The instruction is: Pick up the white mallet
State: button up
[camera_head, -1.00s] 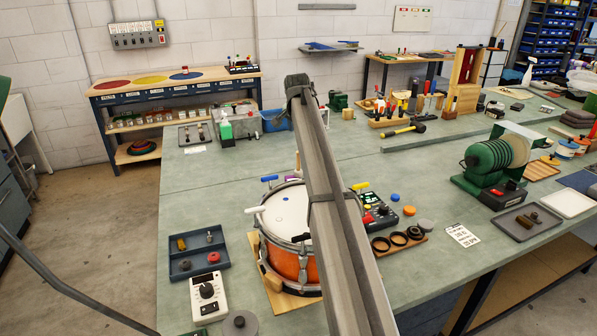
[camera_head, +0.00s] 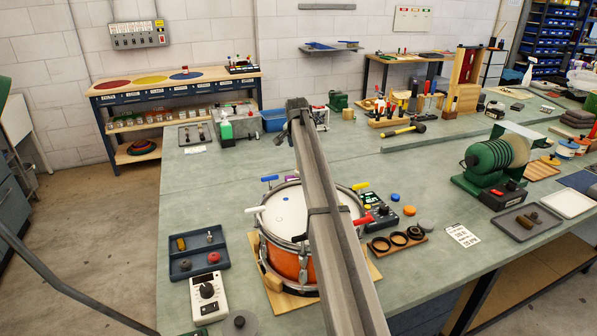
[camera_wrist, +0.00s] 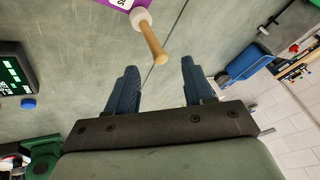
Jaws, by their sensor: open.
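A mallet with a white head (camera_wrist: 141,19) and a pale wooden handle (camera_wrist: 153,43) shows at the top of the wrist view. Its head is by a purple item (camera_wrist: 122,3) cut off by the frame edge. My gripper (camera_wrist: 159,66) is open, with two dark blue fingers spread and nothing held between them. The handle's free end points towards the gap and appears just ahead of the fingertips; I cannot tell the height between them. In the head view my arm crosses the bench, and I cannot make out the mallet or the fingers there.
An orange drum (camera_head: 287,262) stands on the bench beneath my arm, with coloured handles around its rim. A small device with a green display (camera_head: 378,212) is right of it. A blue bin (camera_head: 273,121) is at the back. The bench left of my arm (camera_head: 215,190) is largely clear.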

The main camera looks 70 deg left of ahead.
jog(key=x, duration=0.3)
jog(key=shift+a+f, duration=0.2)
jog(key=shift+f, duration=0.05)
grip_shut()
dwell(0.4)
